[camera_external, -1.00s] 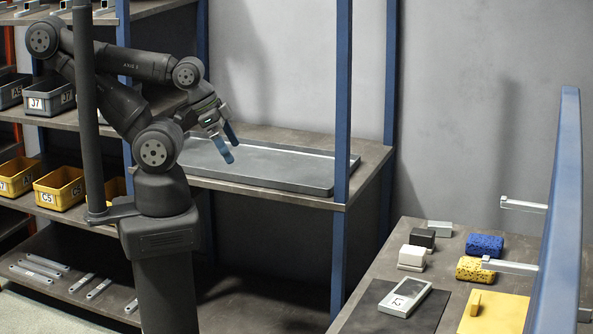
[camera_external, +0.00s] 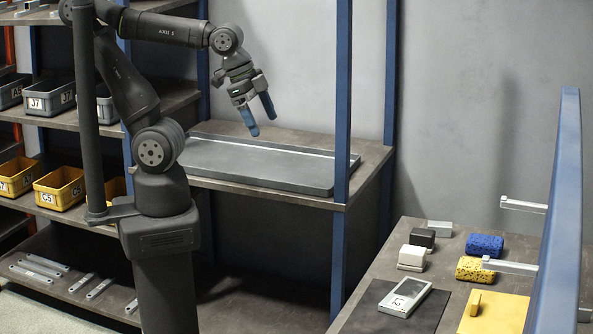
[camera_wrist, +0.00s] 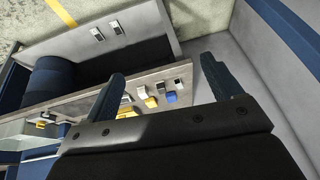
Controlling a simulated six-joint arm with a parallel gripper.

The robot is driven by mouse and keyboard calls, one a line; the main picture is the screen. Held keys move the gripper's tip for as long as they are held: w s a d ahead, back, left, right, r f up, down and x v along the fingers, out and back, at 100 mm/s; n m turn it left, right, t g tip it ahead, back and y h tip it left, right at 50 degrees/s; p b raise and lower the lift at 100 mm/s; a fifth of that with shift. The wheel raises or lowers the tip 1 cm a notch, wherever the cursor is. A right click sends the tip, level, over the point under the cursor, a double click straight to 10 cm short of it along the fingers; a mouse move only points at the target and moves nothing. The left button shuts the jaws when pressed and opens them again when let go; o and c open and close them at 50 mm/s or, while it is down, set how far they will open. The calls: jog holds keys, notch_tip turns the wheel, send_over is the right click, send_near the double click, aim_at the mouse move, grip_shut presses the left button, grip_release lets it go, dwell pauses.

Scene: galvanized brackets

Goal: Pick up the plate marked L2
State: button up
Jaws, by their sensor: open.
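The plate marked L2 (camera_external: 426,296) is a pale grey metal piece with a white label, lying on a dark mat (camera_external: 372,308) on the bench at the lower right of the external view. My gripper (camera_external: 262,119) is open and empty, with blue fingers pointing down, in the air over the grey tray and far to the left of the plate. In the wrist view, the fingers of my gripper (camera_wrist: 163,65) are spread apart with nothing between them up close. I cannot make out the plate for certain there.
The bench also holds a blue sponge (camera_external: 485,245), a yellow sponge (camera_external: 475,269), small blocks (camera_external: 411,257) and a yellow board (camera_external: 505,314). A blue post (camera_external: 343,110) stands between my gripper and the bench. A grey tray (camera_external: 250,170) lies on the shelf below.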

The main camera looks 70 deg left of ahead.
jog(key=w+d+r+m+g, duration=0.2)
jog(key=w+d+r+m, duration=0.4)
jog(key=w+d, duration=0.5)
jog(key=m+g+y, duration=0.2)
jog(key=m, duration=1.2)
send_over(407, 293)
jog(key=f, duration=2.1)
jog(key=shift+s+f, duration=0.2)
jog(key=shift+f, duration=0.2)
jog(key=shift+w+a+f, duration=0.1)
jog(key=shift+f, duration=1.35)
jog(key=shift+w+f, duration=0.1)
jog(key=shift+f, duration=1.3)
jog(key=shift+r, duration=0.1)
jog(key=c, duration=1.4)
jog(key=shift+r, duration=0.1)
